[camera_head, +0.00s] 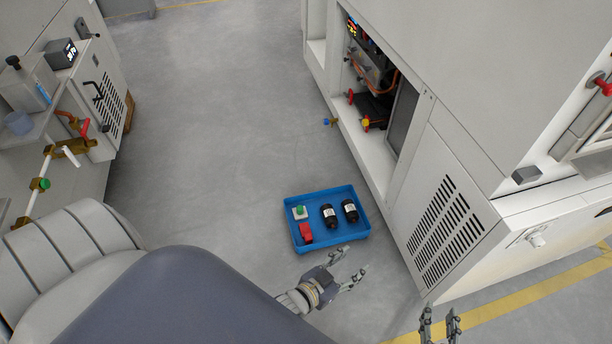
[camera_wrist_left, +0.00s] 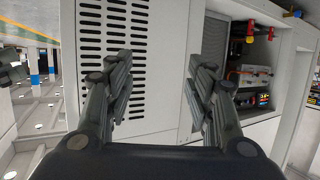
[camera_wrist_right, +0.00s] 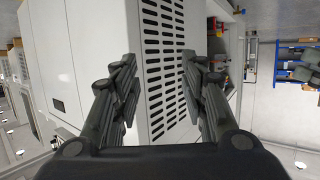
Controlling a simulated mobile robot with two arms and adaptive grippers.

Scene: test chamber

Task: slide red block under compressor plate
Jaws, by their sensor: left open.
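The red block (camera_head: 306,234) lies in the lower left part of a blue tray (camera_head: 364,232) on the floor in the head view. My left gripper (camera_head: 351,266) is open and empty, just below the tray's near right corner. In the left wrist view its fingers (camera_wrist_left: 158,85) are spread in front of a vented cabinet panel. My right gripper (camera_head: 440,317) is open and empty at the bottom edge of the head view; its fingers (camera_wrist_right: 163,85) are spread in the right wrist view. The cabinet's open compartment (camera_head: 375,105) holds dark parts; I cannot tell which part is the compressor plate.
The vented grey cabinet (camera_head: 447,225) stands close on the right. A bench with pipes and valves (camera_head: 45,165) is at left. The floor between (camera_head: 225,120) is clear.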

